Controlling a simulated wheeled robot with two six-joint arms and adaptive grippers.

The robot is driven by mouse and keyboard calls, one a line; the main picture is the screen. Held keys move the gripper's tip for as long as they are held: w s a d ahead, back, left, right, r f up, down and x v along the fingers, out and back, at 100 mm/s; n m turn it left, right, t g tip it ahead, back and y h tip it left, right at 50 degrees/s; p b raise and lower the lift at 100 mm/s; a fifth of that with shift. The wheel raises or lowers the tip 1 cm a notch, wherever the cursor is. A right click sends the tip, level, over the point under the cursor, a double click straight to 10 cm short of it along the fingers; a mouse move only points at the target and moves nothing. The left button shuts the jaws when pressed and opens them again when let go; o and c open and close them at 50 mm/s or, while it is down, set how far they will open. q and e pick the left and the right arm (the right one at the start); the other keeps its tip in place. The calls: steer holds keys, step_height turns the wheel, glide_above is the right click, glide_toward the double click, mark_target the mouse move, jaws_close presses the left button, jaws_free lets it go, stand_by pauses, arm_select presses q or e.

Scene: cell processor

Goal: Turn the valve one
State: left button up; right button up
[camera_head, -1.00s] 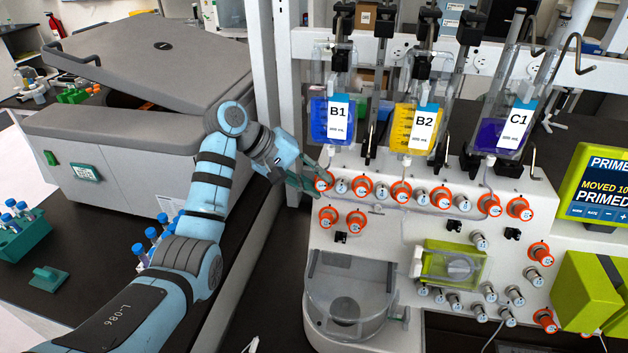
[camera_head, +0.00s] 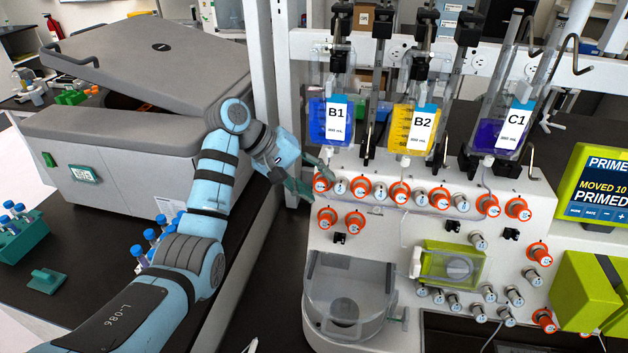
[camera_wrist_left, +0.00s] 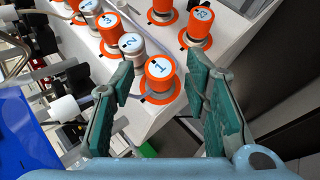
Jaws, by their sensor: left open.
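Valve one is the orange knob with a blue-and-white "1" label (camera_wrist_left: 161,70), and it shows large in the left wrist view. In the head view it is the leftmost orange knob of the upper row (camera_head: 322,183) on the white cell processor (camera_head: 385,228). My left gripper (camera_head: 312,181) is open, with its green fingers spread at this knob. In the left wrist view the fingertips (camera_wrist_left: 160,82) stand on either side of the knob, with visible gaps; no firm contact shows. My right gripper is not in view.
A grey knob "2" (camera_wrist_left: 131,44) sits close beside one finger, and orange knob "13" (camera_wrist_left: 201,22) lies past the other. Bags B1 (camera_head: 331,122), B2 (camera_head: 416,130) and C1 (camera_head: 498,135) hang above. A grey centrifuge-like machine (camera_head: 120,125) stands left of the arm.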

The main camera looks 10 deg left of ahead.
arm_select(q)
steer(key=v, duration=0.7)
steer(key=shift+a+r, duration=0.2)
steer(key=shift+s, duration=0.15)
